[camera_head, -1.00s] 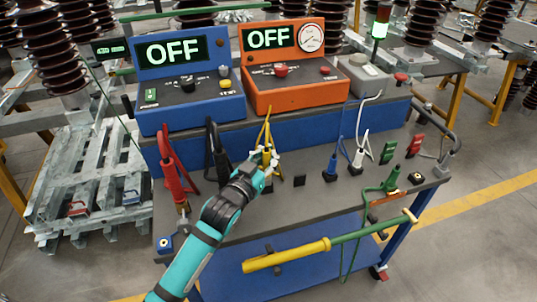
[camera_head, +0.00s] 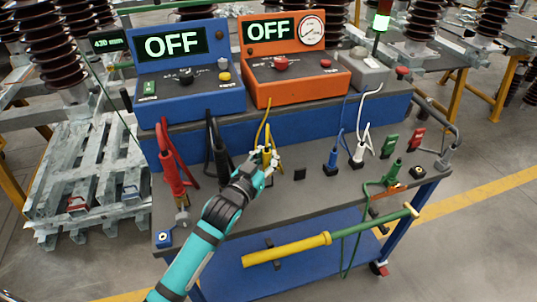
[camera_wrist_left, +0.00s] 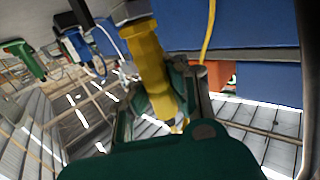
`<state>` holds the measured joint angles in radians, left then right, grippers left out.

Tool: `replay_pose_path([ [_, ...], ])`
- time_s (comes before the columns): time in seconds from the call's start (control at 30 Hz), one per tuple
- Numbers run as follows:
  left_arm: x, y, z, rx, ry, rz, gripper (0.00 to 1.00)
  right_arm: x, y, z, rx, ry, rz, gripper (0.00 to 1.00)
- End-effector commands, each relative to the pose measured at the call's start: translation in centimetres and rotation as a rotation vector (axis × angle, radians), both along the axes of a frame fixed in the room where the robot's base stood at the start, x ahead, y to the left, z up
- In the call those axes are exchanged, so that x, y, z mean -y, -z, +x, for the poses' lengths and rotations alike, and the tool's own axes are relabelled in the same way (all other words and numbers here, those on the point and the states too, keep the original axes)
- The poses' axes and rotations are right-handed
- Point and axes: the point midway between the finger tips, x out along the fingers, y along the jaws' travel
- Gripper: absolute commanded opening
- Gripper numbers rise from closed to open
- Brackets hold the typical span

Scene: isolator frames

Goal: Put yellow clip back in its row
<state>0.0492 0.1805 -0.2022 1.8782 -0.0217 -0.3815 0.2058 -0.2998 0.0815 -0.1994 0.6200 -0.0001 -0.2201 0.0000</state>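The yellow clip (camera_head: 267,155) stands roughly upright on the cart's dark top, in line with the other clips, with its yellow cable rising behind it. My left gripper (camera_head: 264,163) reaches in from the front, with its fingers on both sides of the clip's body. In the left wrist view the yellow clip (camera_wrist_left: 152,62) lies between the fingers (camera_wrist_left: 178,95), which look closed on it. The clip's foot is partly hidden by the gripper, so I cannot tell how it sits on the top. My right gripper is not in view.
Red (camera_head: 173,172) and black (camera_head: 218,150) clips stand to the left. A small dark block (camera_head: 299,174), blue (camera_head: 332,160) and white (camera_head: 359,153) clips and a green clip (camera_head: 391,174) are to the right. Blue (camera_head: 185,75) and orange (camera_head: 290,75) OFF boxes stand behind. A yellow-green rod (camera_head: 290,252) crosses the front.

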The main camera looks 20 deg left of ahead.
Motion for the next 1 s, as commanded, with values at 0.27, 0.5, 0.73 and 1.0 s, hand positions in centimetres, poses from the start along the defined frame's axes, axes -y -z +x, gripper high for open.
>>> replay_pose_path([
  [0.27, 0.0, -0.1, 0.0, 0.001, 0.0, 0.0, 0.35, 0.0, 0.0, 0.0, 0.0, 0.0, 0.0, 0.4],
  [0.5, 0.0, 0.0, -0.2, -0.002, 0.0, 0.0, 0.35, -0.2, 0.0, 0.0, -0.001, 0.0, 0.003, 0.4],
  [0.73, -0.6, -0.1, -3.4, -0.003, 0.0, 0.002, 0.35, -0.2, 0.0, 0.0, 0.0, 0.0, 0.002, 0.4],
  [1.0, -1.6, -0.5, -9.0, -0.003, 0.0, 0.002, 0.35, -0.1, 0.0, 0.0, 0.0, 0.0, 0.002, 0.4],
])
